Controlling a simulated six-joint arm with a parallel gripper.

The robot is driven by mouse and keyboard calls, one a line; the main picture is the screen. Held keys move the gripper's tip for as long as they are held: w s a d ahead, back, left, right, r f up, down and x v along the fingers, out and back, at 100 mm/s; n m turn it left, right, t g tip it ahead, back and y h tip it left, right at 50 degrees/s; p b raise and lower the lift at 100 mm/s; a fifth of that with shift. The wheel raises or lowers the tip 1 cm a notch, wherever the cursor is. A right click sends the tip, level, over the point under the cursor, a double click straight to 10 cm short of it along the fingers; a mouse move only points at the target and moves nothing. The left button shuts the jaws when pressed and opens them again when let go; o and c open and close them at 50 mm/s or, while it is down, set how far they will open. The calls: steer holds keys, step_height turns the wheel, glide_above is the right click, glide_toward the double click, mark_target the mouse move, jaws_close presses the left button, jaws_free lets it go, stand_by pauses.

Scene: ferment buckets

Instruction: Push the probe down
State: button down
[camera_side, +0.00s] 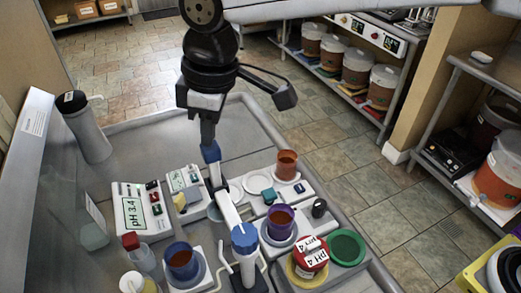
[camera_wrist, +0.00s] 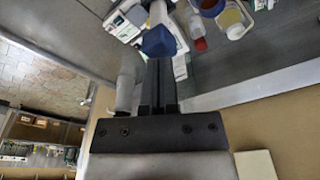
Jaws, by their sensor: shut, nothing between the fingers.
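A white jointed probe arm (camera_side: 230,212) rises from a stand with a blue cap (camera_side: 245,238) and a dark base. Its far end carries a blue block (camera_side: 211,154), with a pale part below it. My gripper (camera_side: 207,143) is shut and empty, pointing down with its tips just above or against this block; I cannot tell if they touch. In the wrist view the shut fingers (camera_wrist: 160,66) end at the blue block (camera_wrist: 158,42). The probe's lower tip is hidden. The pH meter (camera_side: 134,208) reads "pH 3.4".
A blue cup (camera_side: 180,259), purple cup (camera_side: 280,220) and orange cup (camera_side: 287,164) stand around the stand. A red "pH 4" jar (camera_side: 308,254) and green disc (camera_side: 347,247) are at the front right. A grey cylinder (camera_side: 86,128) stands left. The tray's back is clear.

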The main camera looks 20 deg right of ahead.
mark_target(213, 146)
steer(key=shift+f, duration=3)
steer(key=shift+r, duration=2.5)
